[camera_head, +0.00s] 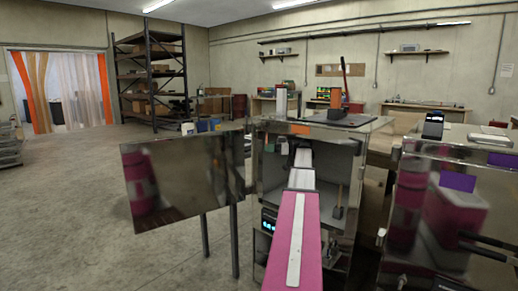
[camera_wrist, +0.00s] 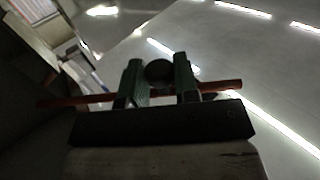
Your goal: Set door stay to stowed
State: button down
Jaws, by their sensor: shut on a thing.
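My pink arm reaches into the open compartment, and my gripper is hard to make out there. In the wrist view my gripper (camera_wrist: 158,75) has its two greenish fingers closed on a dark round knob (camera_wrist: 158,70). A red-orange bar (camera_wrist: 218,86) runs crosswise by the fingers. The knob may be the door stay's, but I cannot tell which part is the stay. Its mounting is hidden.
Open floor (camera_head: 80,200) stretches left.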

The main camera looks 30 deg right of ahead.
dwell(0.5)
jog(key=c, duration=0.9)
grip_release()
jog(key=shift+o, duration=0.2)
jog(key=shift+d, duration=0.1)
jog(key=v, duration=1)
jog(key=shift+d, duration=0.35)
jog(key=shift+s+f, duration=0.1)
jog(key=shift+s, duration=0.05)
jog(key=shift+c, duration=0.4)
